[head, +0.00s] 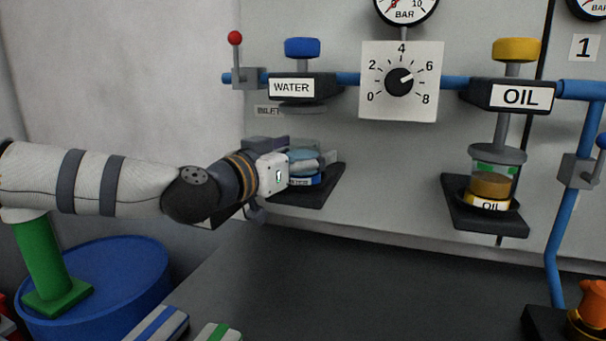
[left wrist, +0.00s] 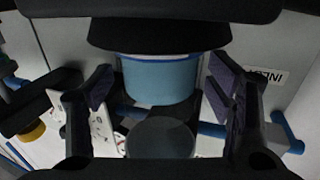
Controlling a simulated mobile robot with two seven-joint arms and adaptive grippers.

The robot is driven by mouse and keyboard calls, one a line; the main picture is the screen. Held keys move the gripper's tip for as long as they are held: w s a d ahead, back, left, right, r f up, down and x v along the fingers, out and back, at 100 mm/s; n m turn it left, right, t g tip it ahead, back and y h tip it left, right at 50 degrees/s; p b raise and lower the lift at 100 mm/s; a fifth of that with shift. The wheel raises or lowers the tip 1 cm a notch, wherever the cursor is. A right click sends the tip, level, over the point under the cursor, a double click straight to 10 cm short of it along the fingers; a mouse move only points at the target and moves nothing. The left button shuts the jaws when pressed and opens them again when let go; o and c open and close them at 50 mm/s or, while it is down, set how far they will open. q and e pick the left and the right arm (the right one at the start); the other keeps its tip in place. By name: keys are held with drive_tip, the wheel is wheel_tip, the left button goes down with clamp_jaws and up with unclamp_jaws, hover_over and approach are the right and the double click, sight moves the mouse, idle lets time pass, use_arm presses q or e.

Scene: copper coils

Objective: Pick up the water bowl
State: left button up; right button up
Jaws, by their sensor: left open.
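The water bowl (head: 306,165) is a light-blue round vessel with a blue label band marked WATER, sitting on a black shelf bracket (head: 312,195) on the wall panel. My left gripper (head: 293,161) is at the bowl's left side and partly hides it. In the left wrist view the bowl (left wrist: 160,78) stands between the two spread fingers of the left gripper (left wrist: 161,88), with gaps visible at both sides. The left gripper is open and holds nothing. My right gripper is not in view.
The WATER fixture (head: 296,88) with its round disc hangs above the bowl. A dial (head: 376,106) and the OIL fixture with its oil bowl (head: 490,187) are to the right. A blue drum (head: 130,262) stands lower left. The dark worktop (head: 370,285) is largely clear.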

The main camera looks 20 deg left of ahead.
use_arm(q)
drive_tip(key=c, duration=1.3)
drive_tip(key=shift+c, duration=0.6)
drive_tip(key=shift+r, duration=0.15)
